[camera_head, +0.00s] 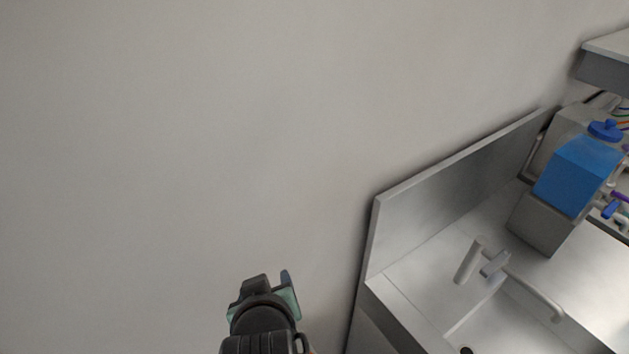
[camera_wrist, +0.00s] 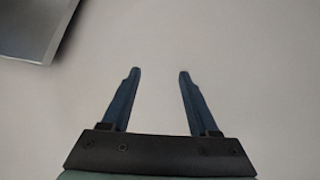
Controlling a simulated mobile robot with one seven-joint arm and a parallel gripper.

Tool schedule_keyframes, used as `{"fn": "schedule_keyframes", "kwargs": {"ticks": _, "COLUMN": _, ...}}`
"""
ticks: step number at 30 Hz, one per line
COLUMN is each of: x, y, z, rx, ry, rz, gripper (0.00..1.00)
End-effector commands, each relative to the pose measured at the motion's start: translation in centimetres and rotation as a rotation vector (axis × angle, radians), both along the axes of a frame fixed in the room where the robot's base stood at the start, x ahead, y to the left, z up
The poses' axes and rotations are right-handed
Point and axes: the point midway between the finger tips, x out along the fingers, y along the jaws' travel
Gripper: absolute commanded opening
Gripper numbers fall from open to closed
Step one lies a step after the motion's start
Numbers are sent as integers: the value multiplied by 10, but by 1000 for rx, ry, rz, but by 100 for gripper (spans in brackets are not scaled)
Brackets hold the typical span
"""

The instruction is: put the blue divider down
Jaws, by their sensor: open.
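My gripper (camera_wrist: 160,75) is open in the wrist view, with its two blue fingers apart and nothing between them. In the head view my gripper (camera_head: 286,275) is at the bottom, left of the sink counter, and mostly hidden behind my own wrist. I do not see a blue divider for certain in either view.
A steel sink counter (camera_head: 400,280) with a raised back panel (camera_head: 450,185) stands at the right. A tap (camera_head: 468,262) rises beside the basin (camera_head: 500,320). A blue container (camera_head: 577,175) stands on a grey block (camera_head: 540,222) at the far right. A plain wall (camera_head: 180,130) fills the left.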

Motion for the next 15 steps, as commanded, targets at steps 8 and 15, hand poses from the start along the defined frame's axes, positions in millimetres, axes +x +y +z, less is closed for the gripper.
{"fn": "schedule_keyframes", "kwargs": {"ticks": 8, "x": 49, "y": -36, "z": 258, "rx": 190, "ry": -751, "rz": -122, "gripper": 61}}
{"fn": "schedule_keyframes", "kwargs": {"ticks": 15, "x": -18, "y": -66, "z": 433, "rx": 331, "ry": -1299, "rz": -143, "gripper": 61}}
